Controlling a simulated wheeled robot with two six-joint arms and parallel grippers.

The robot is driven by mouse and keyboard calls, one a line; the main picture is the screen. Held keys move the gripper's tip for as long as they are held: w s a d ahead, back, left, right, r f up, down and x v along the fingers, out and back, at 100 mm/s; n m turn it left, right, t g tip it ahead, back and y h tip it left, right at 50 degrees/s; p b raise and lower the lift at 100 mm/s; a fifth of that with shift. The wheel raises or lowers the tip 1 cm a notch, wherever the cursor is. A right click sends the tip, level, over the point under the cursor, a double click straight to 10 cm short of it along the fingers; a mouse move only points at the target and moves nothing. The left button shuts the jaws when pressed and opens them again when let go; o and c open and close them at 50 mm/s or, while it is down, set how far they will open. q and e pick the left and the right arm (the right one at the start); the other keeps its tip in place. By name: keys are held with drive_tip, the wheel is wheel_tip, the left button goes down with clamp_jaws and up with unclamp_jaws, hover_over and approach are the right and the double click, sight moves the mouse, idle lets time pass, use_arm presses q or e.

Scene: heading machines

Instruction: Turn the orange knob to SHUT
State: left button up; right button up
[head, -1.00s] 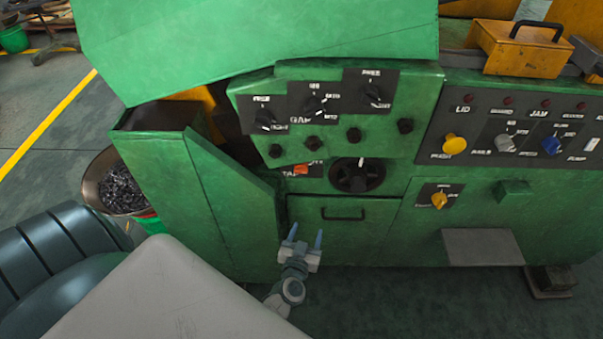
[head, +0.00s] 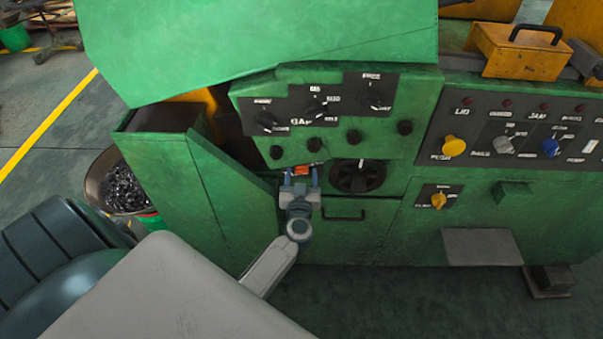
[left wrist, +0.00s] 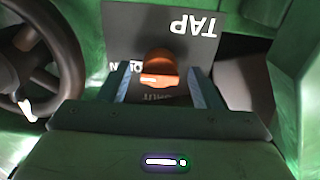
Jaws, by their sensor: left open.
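The orange knob (head: 303,169) sits on a dark plate on the green machine, left of the black handwheel. In the left wrist view the knob (left wrist: 160,66) stands between the two fingers, with the plate (left wrist: 190,45) behind it. The plate reads TAP upside down; smaller words beside and below the knob are partly hidden. My left gripper (head: 301,177) is open, one finger on each side of the knob. In the left wrist view the gripper (left wrist: 160,90) shows gaps on both sides of the knob. Which word the knob points to is unclear. My right gripper is not seen.
The black handwheel (head: 357,177) is close to the right of the gripper. A green drawer front with a black handle (head: 344,215) lies below. A row of small black knobs (head: 315,144) sits just above. A green side panel (head: 170,190) stands at left.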

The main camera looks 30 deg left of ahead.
use_arm(q)
drive_tip(key=shift+w+a, duration=0.25)
drive_tip(key=shift+w, duration=0.1)
drive_tip(key=shift+c, duration=0.5)
drive_tip(key=c, duration=0.9)
